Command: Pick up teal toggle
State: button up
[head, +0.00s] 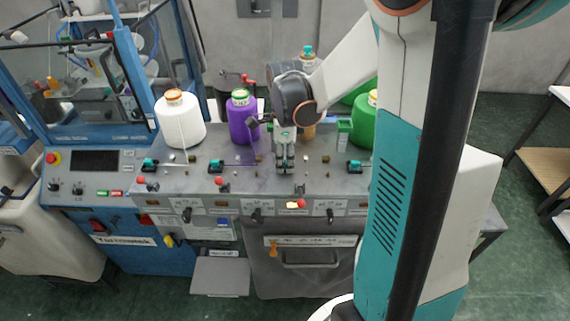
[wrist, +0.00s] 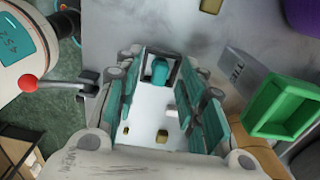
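My gripper (head: 284,166) points down over the grey machine top in the head view, in front of the bobbins. In the wrist view my gripper (wrist: 162,92) is open, with its two teal-padded fingers apart. A teal toggle (wrist: 160,70) in a dark frame shows between the fingers, towards their far ends. I cannot tell whether either finger touches it. In the head view my gripper hides this toggle. Similar teal toggles stand along the machine top at the left (head: 150,162), nearer the middle (head: 217,165) and at the right (head: 355,166).
A white bobbin (head: 180,122), a purple bobbin (head: 241,118) and a green bobbin (head: 364,128) stand behind. A green open box (wrist: 283,110) and a grey labelled block (wrist: 238,70) are right of my fingers. A red-knobbed lever (wrist: 28,83) is at the left.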

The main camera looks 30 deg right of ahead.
aim_at(285, 161)
jog(key=c, duration=0.7)
jog(key=shift+c, duration=0.2)
jog(key=shift+r, duration=0.1)
notch_tip(285, 161, up, 20)
jog(key=shift+p, duration=0.45)
